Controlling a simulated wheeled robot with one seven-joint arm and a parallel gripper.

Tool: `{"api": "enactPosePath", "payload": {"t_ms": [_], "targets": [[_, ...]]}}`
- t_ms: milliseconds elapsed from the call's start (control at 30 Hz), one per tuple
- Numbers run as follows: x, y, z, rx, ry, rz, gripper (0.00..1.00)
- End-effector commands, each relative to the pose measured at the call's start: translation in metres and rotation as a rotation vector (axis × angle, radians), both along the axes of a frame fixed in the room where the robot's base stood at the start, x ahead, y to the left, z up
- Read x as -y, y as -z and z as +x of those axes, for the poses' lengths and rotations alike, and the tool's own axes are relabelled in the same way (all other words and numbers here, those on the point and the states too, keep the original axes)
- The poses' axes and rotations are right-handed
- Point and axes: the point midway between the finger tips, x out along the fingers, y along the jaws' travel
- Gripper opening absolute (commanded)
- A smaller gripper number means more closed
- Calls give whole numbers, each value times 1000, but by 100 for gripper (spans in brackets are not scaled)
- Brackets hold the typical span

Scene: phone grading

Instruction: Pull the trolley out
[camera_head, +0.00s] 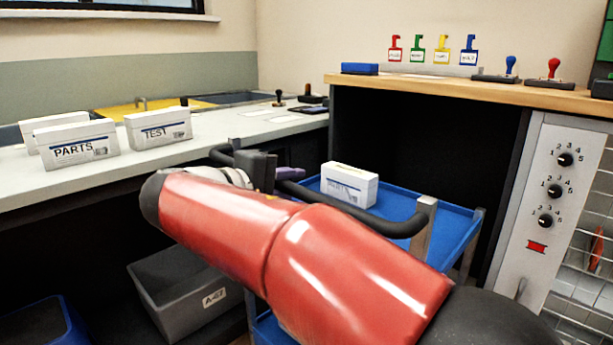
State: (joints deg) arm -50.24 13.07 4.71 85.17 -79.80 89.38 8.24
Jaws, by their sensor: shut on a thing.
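The trolley (423,222) has blue trays, grey posts and a dark curved push handle (372,221). It stands at the opening of the dark bay under the wooden-topped counter. A white box (349,184) with a blue stripe sits on its top tray. A lower blue tray shows partly below my red arm. My gripper (262,168) is at the left part of the handle and is shut on it. My arm hides the fingertips' lower part and much of the trolley's near side.
White PARTS (75,148) and TEST (158,130) boxes sit on the left counter. A panel with knobs (555,190) and a wire rack (590,255) bound the right side.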

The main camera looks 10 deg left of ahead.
Motion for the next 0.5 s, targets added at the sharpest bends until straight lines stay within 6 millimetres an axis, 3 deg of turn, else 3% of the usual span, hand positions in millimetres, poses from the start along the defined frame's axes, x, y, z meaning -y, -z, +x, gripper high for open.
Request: {"api": "enactPosePath", "payload": {"t_ms": [200,500], "targets": [[-10,2,-13,-3,-1,-1,0],[-12,2,-16,-3,0,-1,0]]}}
